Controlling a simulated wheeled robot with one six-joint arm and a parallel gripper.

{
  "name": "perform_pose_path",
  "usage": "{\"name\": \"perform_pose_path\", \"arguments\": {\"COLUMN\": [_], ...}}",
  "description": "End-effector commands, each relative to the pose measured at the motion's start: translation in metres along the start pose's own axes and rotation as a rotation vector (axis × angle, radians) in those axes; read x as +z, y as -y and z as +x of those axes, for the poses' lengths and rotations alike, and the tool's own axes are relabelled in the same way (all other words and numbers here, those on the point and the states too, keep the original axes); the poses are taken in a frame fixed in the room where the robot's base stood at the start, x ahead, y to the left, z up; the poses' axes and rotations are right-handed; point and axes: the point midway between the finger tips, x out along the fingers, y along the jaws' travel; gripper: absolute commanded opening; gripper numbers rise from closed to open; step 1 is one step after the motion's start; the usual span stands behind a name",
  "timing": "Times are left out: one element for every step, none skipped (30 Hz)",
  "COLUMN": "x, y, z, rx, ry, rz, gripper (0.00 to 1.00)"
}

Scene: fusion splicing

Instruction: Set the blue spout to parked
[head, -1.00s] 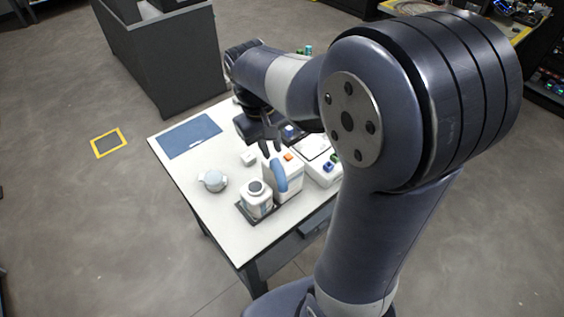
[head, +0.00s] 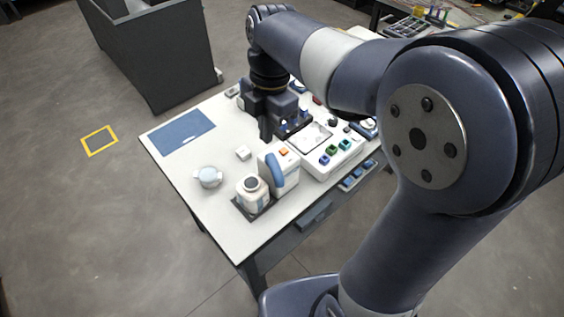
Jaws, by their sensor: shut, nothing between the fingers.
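The blue spout (head: 278,172) is a curved blue piece on a white dispenser body (head: 292,171) with an orange button on top. Its free end hangs toward the front left, close to a white jar with a dark lid (head: 252,190) that stands on a dark tray (head: 239,208). My gripper (head: 266,138) points down behind the dispenser, apart from the spout. Its fingers are shut and empty. Part of the spout's far side is hidden.
A white device with coloured buttons (head: 342,152) stands right of the dispenser. A small white block (head: 243,153), a round grey-lidded container (head: 208,177) and a blue mat (head: 182,133) lie to the left. The table's front left is clear.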

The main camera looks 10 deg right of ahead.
Motion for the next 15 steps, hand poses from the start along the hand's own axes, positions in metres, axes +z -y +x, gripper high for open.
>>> {"name": "perform_pose_path", "arguments": {"x": [-0.001,-0.002,-0.002,-0.002,-0.002,-0.002,-0.002,-0.002,-0.002,-0.002,-0.002,-0.002,-0.003,-0.003,-0.003], "y": [-0.001,-0.001,-0.001,-0.001,-0.001,0.0,-0.001,0.0,0.0,0.0,0.0,0.0,0.001,0.0,0.0], "z": [0.0,0.0,0.001,0.003,0.006,0.01,0.013,0.018,0.025,0.031,0.038,0.046,0.053,0.06,0.069], "rx": [0.001,0.001,0.001,0.0,-0.001,-0.002,-0.001,-0.003,-0.003,-0.005,-0.005,-0.004,-0.006,-0.005,-0.006], "ry": [-0.003,-0.004,-0.005,-0.005,-0.006,-0.006,-0.006,-0.006,-0.006,-0.007,-0.007,-0.006,-0.007,-0.007,-0.007], "rz": [-0.023,-0.034,-0.041,-0.044,-0.045,-0.045,-0.045,-0.044,-0.044,-0.043,-0.043,-0.043,-0.043,-0.043,-0.043], "gripper": [0.0,0.0,0.0,0.0,0.0,0.0,0.0,0.0,0.0,0.0,0.0,0.0,0.0,0.0,0.0]}}
